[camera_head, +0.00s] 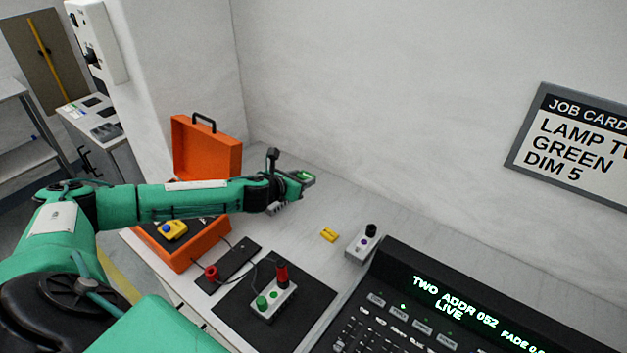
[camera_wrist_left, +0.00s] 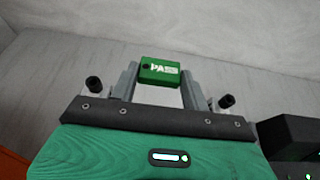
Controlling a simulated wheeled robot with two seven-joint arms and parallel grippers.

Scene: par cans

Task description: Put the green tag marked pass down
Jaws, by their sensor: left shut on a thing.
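The green tag (camera_wrist_left: 160,72) is marked with white letters, of which "PA" reads clearly in the left wrist view. My left gripper (camera_wrist_left: 160,88) is shut on the tag, with one finger at each end of it. In the head view the tag (camera_head: 306,176) shows small at the tip of my left gripper (camera_head: 298,182). The gripper is over the bench near the back wall, to the right of the orange case. My right gripper is not in view.
The open orange case (camera_head: 205,245) lies beneath my left arm. A yellow piece (camera_head: 328,235), a grey box with a black knob (camera_head: 363,244), a dark mat (camera_head: 240,312) with a switch box (camera_head: 273,299), and a console (camera_head: 440,310) stand on the bench (camera_head: 305,222). Bare bench shows around the yellow piece.

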